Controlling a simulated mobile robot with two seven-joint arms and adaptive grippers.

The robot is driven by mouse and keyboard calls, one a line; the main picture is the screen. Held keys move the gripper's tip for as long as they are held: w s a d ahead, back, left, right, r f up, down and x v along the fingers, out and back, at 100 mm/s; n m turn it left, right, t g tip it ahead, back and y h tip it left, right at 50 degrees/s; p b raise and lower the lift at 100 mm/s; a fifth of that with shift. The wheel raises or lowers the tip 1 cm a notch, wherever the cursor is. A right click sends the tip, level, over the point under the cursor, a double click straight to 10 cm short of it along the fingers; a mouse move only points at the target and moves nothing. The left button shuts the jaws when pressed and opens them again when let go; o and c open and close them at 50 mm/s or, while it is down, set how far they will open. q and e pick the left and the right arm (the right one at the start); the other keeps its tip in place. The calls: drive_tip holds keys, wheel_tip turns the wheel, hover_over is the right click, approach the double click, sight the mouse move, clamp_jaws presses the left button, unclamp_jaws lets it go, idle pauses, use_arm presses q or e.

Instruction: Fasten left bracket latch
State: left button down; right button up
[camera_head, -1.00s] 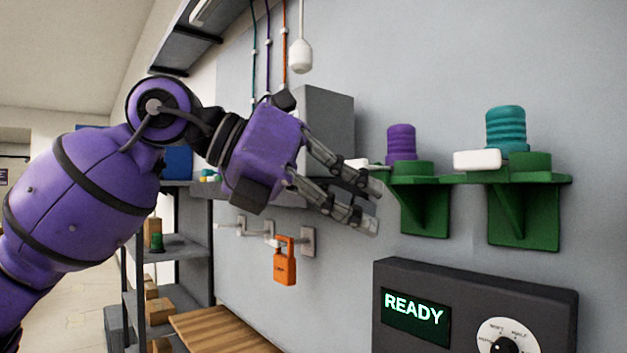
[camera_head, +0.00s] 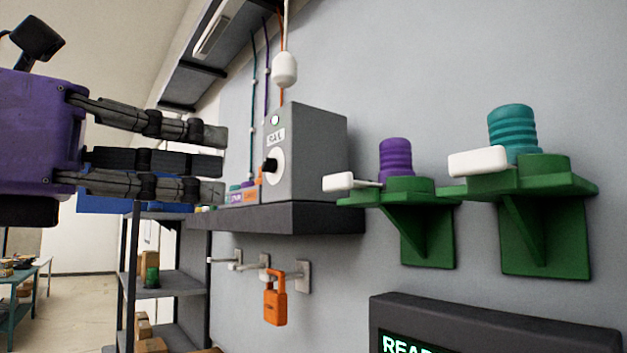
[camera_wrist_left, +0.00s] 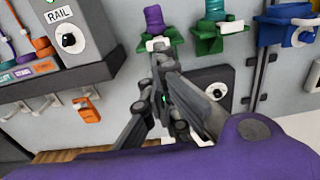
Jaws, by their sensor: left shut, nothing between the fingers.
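The left green bracket (camera_head: 428,236) is on the wall and carries a ribbed purple piece (camera_head: 396,160). Its white latch handle (camera_head: 338,182) sticks out to the left on a thin arm. The wrist view shows this bracket (camera_wrist_left: 172,37) beyond my fingers, with its white latch (camera_wrist_left: 150,45) just above the fingertips. My left gripper (camera_head: 215,162) is shut and empty. In the head view it is well left of the latch, apart from it, in front of the grey box. My right gripper is in neither view.
A second green bracket (camera_head: 545,237) with a teal piece (camera_head: 513,133) and a white latch (camera_head: 478,161) stands to the right. A grey box (camera_head: 318,150) sits on a dark shelf (camera_head: 290,219). An orange padlock (camera_head: 275,303) hangs below. A dark panel (camera_head: 500,325) is lower right.

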use_arm(q)
drive_tip(key=p, duration=0.2)
approach(336, 181)
drive_tip(key=x, duration=0.2)
drive_tip(key=p+x, duration=0.1)
drive_tip(key=x, duration=0.2)
drive_tip(key=shift+d+r, duration=0.2)
drive_tip(key=shift+d, duration=0.1)
drive_tip(key=shift+w+d+f, duration=0.2)
drive_tip(key=shift+w+d, duration=0.25)
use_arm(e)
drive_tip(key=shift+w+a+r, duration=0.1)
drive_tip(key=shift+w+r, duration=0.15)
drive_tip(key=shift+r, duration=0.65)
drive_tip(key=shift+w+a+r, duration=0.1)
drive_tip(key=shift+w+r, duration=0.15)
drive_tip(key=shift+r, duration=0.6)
use_arm(q)
drive_tip(key=shift+p+x, duration=0.55)
drive_tip(key=shift+x, duration=0.4)
drive_tip(key=shift+w+d+r, duration=0.1)
drive_tip(key=shift+w+d, duration=0.05)
drive_tip(key=shift+d, duration=0.1)
drive_tip(key=shift+a, duration=0.1)
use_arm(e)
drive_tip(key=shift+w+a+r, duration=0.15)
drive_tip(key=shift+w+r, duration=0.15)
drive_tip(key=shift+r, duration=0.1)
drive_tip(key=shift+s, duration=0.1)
